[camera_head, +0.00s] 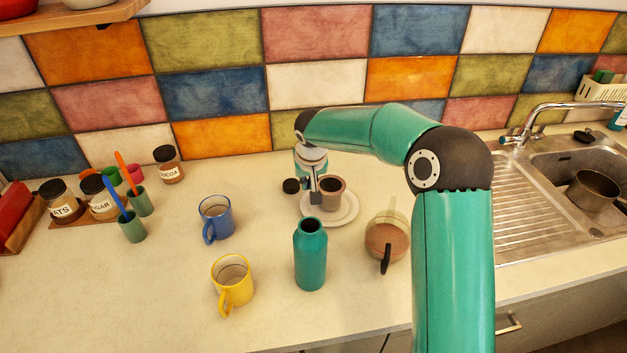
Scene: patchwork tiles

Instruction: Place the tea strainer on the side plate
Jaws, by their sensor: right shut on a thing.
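The tea strainer looks like a small brown cup (334,187) with a dark inside. It is upright at the side plate, and I cannot tell whether its base touches the plate. The white round side plate (346,216) lies on the counter behind the green bottle. My right gripper (316,194) points down over the plate's left part and is shut on the strainer's left side; the wrist hides part of the area behind. My left gripper is not in view.
A teal bottle (310,259) stands in front of the plate, and a glass jug (386,242) of brown liquid stands to its right. Blue (215,219) and yellow (233,281) mugs stand left. A small black object (291,186) is beside the gripper. The sink (588,170) is right.

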